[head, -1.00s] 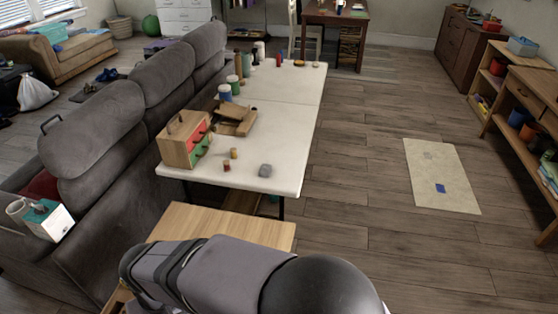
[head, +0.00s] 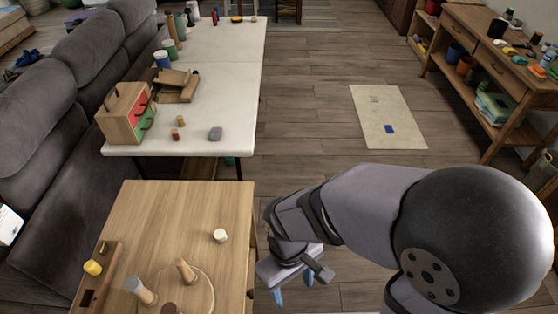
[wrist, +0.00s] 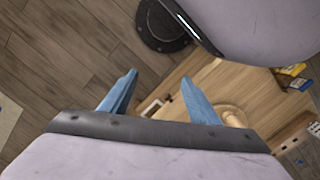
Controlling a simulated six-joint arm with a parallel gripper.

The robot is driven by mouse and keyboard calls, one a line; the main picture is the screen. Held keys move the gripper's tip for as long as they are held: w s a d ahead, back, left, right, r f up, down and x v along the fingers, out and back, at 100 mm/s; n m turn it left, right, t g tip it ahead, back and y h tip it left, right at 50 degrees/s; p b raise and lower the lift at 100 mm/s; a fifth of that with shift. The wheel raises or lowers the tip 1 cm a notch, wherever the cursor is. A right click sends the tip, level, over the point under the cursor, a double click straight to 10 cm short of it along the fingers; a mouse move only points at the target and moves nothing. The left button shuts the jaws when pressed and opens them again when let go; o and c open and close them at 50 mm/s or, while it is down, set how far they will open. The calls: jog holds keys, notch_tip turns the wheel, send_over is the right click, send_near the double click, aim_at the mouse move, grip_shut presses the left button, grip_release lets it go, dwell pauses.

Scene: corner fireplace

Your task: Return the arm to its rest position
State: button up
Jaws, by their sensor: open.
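My gripper (head: 293,287) hangs just right of the wooden table (head: 190,205) in the head view. Its two blue fingers point down and are empty. In the wrist view my gripper (wrist: 160,97) shows its blue fingers spread wide apart, with wood and floor behind them. My grey arm reaches in from the right of the head view with its elbow bent. No object is held.
Beyond stands a white table (head: 215,95) with a drawer box (head: 125,112).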

jog(key=w+d+r+m, duration=0.1)
jog(key=w+d+m, duration=0.1)
jog(key=d, duration=0.4)
jog(key=w+d+r+m+t+y, duration=0.1)
jog(key=w+d+r+m, duration=0.1)
jog(key=d+m, duration=0.3)
jog(key=shift+w+d+r, duration=0.15)
jog(key=shift+w+d, duration=0.35)
jog(key=shift+w, duration=0.05)
